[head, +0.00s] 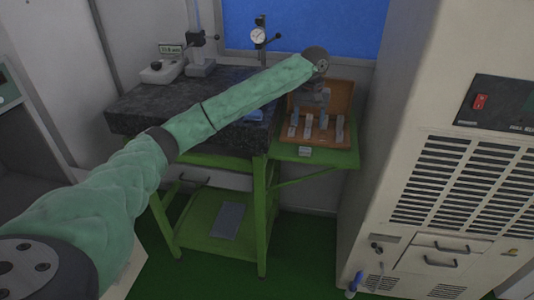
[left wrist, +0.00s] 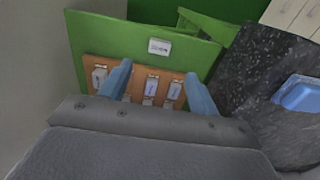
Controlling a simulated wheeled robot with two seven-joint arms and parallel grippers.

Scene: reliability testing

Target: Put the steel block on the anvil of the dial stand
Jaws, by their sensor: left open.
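Several small steel blocks (head: 308,127) sit in an open wooden case (head: 346,97) on a green side shelf; which one the task means I cannot tell. In the left wrist view, the blocks (left wrist: 151,86) carry pale labels. My left gripper (left wrist: 157,75) is open and empty, its two blue fingers spread above the case. In the head view, my left gripper (head: 318,95) hangs over the case. The dial stand (head: 258,36), with a round white dial, stands at the back of the dark granite plate (head: 150,105). Its anvil is not clearly visible behind my left arm.
A small pale labelled piece (left wrist: 159,46) lies on the green shelf (left wrist: 110,35) outside the case. A blue item (left wrist: 298,95) lies on the granite. Another stand (head: 200,55) is at the back left. A tall beige cabinet (head: 440,90) closes off the right side.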

